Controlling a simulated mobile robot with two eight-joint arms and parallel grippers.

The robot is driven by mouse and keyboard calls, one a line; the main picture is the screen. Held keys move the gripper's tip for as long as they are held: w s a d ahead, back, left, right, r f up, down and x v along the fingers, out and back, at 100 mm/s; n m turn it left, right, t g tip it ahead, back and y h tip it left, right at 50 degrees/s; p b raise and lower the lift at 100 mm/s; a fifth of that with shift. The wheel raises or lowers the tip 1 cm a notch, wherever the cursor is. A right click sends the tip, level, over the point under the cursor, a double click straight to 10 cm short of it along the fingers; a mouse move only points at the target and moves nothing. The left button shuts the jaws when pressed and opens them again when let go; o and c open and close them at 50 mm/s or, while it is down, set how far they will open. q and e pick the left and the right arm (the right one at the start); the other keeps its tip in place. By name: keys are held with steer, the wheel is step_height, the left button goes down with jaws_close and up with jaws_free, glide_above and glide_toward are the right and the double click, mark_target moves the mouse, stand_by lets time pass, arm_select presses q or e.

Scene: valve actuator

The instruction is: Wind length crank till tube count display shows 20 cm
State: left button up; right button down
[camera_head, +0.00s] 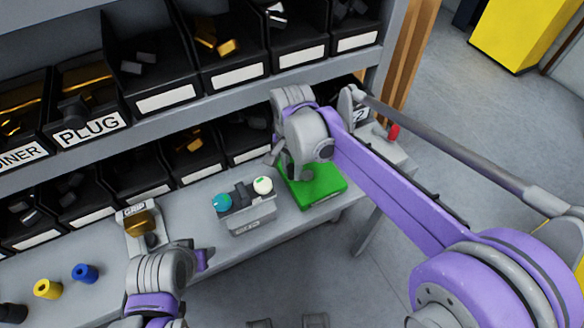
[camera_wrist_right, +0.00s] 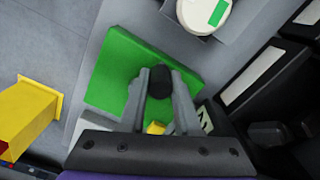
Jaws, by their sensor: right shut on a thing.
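My right gripper (camera_head: 284,168) is over the green plate (camera_head: 325,188) at the right end of the bench. In the right wrist view the two grey fingers of my right gripper (camera_wrist_right: 160,88) are closed on a black knob (camera_wrist_right: 160,80) above the green plate (camera_wrist_right: 118,68). What the knob is joined to is hidden. A white round cap (camera_head: 263,185) with a small green rectangle stands left of the plate; it also shows in the right wrist view (camera_wrist_right: 205,12). I cannot read any number on it. My left gripper (camera_head: 203,259) is low at left; its fingers are unclear.
A grey box (camera_head: 250,214) carries the white cap and a teal knob (camera_head: 222,202). A red knob (camera_head: 393,132) is right of my right gripper. Black bins (camera_head: 167,96) line the shelves behind. Blue (camera_head: 85,273) and yellow (camera_head: 47,288) pieces stand at left.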

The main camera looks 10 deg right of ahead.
mark_target(293, 167)
steer(key=c, duration=0.6)
jaws_free()
arm_select(q)
steer(key=shift+w+r+p, duration=0.15)
steer(key=shift+r+p, duration=0.2)
steer(key=shift+r, duration=0.15)
arm_select(e)
step_height(293, 167, up, 11)
steer(key=shift+f, duration=0.1)
steer(key=shift+d, duration=0.1)
arm_select(q)
steer(key=shift+r, duration=0.3)
steer(key=shift+w+r+p, duration=0.1)
steer(key=shift+r+p, duration=0.1)
steer(key=shift+p, duration=0.2)
arm_select(e)
steer(key=s+d+f+n+t, duration=0.2)
steer(key=s+d+f+n, duration=0.2)
steer(key=s+d+f, duration=0.2)
steer(key=s+d+f+n+t, duration=0.3)
steer(key=s+d+f, duration=0.3)
steer(key=s, duration=0.5)
steer(key=shift+s+f+n, duration=0.15)
steer(key=shift+n, duration=0.75)
